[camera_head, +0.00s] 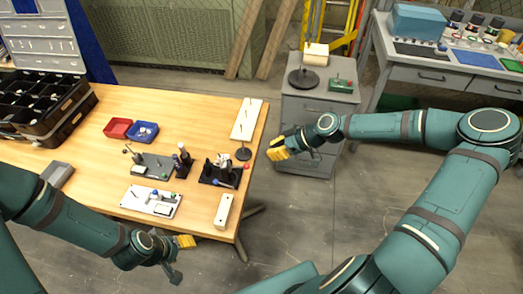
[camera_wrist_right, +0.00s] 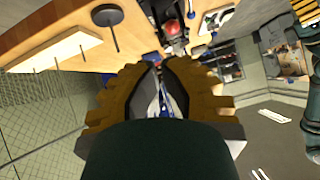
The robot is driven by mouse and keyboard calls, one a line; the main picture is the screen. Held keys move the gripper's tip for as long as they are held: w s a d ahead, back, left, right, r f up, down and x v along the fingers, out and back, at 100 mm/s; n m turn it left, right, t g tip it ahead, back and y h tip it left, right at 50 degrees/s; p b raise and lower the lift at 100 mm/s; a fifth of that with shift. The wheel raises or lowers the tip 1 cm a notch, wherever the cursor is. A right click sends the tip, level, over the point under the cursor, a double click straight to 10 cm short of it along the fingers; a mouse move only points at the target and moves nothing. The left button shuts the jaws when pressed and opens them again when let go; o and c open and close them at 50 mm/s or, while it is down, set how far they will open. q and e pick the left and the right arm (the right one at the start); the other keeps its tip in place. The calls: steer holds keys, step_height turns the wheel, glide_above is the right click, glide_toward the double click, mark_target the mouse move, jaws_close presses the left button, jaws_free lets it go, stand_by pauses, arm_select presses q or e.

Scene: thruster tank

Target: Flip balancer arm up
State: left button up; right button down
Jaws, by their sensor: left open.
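A dark device with a black base (camera_head: 218,172) stands near the table's right edge; I take it for the balancer, but its arm is too small to make out. A dark device with a red round part (camera_wrist_right: 172,27) shows at the top of the right wrist view, beyond the fingertips. My right gripper (camera_head: 277,149) has yellow fingers and hangs off the table's right edge, apart from the device. In its wrist view the fingertips (camera_wrist_right: 157,63) look close together, with nothing clearly held. My left gripper (camera_head: 181,257) is open, low at the table's front edge.
The wooden table (camera_head: 100,180) also bears red (camera_head: 117,128) and blue (camera_head: 143,132) trays, a white board (camera_head: 152,201), a white block (camera_head: 223,211) and black bins (camera_head: 45,105). A grey cabinet (camera_head: 318,105) stands right of the table. Floor between them is open.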

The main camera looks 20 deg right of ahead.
steer(key=shift+s+d+r, duration=0.25)
steer(key=shift+s+d, duration=0.1)
steer(key=shift+d, duration=0.25)
steer(key=shift+s+d+r, duration=0.2)
steer(key=shift+s+d, duration=0.15)
steer(key=shift+d, duration=0.2)
steer(key=s+a+f+m+g, duration=0.1)
steer(key=s+a+f+m, duration=0.1)
steer(key=a, duration=0.4)
steer(key=s+a+f+m+g+h, duration=0.1)
steer(key=s+a+f+m, duration=0.1)
steer(key=s+a+f, duration=0.2)
steer(key=s+a+f+m+g, duration=0.1)
steer(key=s+a+f+m, duration=0.1)
steer(key=a, duration=0.6)
steer(key=shift+s+a+f+m+g+h, duration=0.15)
steer(key=shift+s+f+m+h, duration=0.1)
steer(key=shift+f, duration=0.2)
steer(key=shift+s+a+f+m+g+h, duration=0.15)
steer(key=shift+s+f, duration=0.1)
steer(key=shift+f, duration=0.2)
steer(key=s+m, duration=0.1)
steer(key=s+f+m+h, duration=0.1)
steer(key=s+f+h, duration=0.1)
steer(key=shift+s+m+b, duration=0.3)
steer(key=shift+s+m, duration=0.05)
steer(key=shift+m, duration=0.05)
steer(key=shift+s+d+f+m+h, duration=0.2)
steer(key=shift+s+d+m+h, duration=0.45)
steer(key=shift+m, duration=0.25)
